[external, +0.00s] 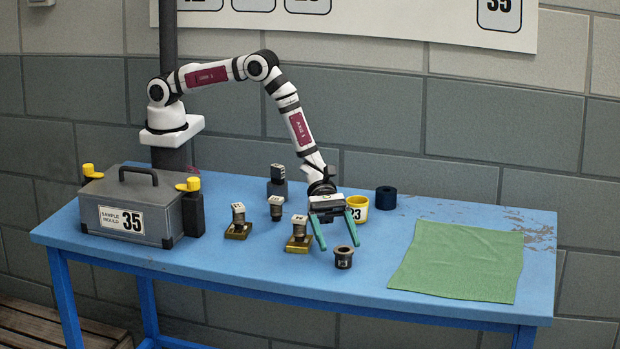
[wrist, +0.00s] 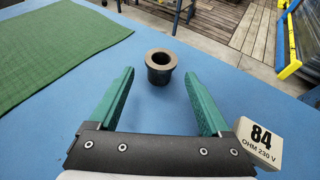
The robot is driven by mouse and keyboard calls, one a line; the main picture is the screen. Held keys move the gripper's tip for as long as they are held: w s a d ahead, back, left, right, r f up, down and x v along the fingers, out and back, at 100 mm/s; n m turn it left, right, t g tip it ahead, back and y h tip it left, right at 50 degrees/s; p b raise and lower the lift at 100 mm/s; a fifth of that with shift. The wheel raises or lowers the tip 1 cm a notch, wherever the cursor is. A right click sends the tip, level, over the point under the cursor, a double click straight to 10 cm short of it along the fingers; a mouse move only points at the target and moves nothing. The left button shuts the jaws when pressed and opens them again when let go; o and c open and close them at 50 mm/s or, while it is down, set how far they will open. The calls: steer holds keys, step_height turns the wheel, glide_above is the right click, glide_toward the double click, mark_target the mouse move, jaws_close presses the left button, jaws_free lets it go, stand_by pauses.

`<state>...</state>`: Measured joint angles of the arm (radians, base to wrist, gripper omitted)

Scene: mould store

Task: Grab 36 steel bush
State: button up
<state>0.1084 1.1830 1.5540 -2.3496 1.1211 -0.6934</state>
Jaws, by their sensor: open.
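A dark grey flanged steel bush (external: 343,257) stands upright near the front edge of the table, with a small pale mark on its side too small to read. It also shows in the wrist view (wrist: 161,70), its round bore facing up. My gripper (external: 340,246) is open and empty, its green fingers pointing down toward the front of the table. In the wrist view the bush shows between the two fingertips (wrist: 160,77), with a gap on each side. I cannot tell whether the tips are level with it.
A block marked 84 (wrist: 258,142) is close beside the right finger in the wrist view. Brass-based parts (external: 237,228) stand to the left. A green cloth (external: 460,260) lies right; the grey mould box (external: 150,200) stands left.

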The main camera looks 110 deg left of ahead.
mark_target(341, 249)
steer(key=x, duration=0.5)
steer(key=shift+d+f, duration=0.1)
steer(key=shift+d, duration=0.1)
jaws_close()
